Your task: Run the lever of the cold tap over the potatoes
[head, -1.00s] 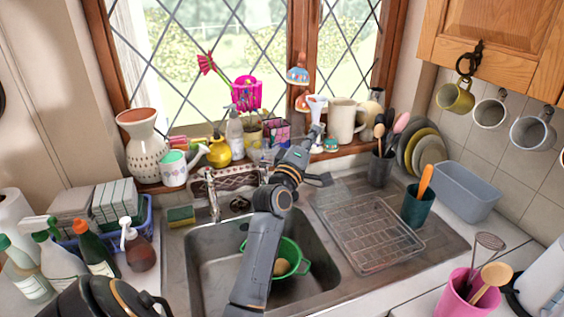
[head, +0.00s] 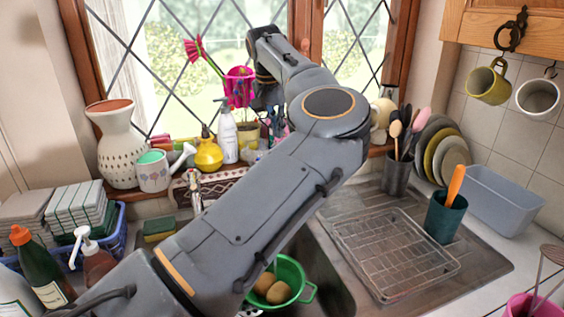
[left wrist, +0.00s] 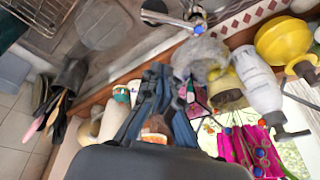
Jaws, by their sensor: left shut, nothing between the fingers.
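Two potatoes (head: 277,290) lie in a green colander (head: 300,268) in the sink, partly behind my left arm. The chrome tap (head: 195,192) stands at the back of the sink, and my arm covers its lower part. In the left wrist view, the tap (left wrist: 175,20) is at the top, with blue marks at its end. My left gripper (left wrist: 160,75) is shut and empty, away from the tap. In the head view it hangs in front of the window near the pink pot, its fingertips hard to make out. My right gripper is not in view.
A wire rack (head: 390,250) lies on the drainer. A sponge (head: 158,228) sits left of the tap.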

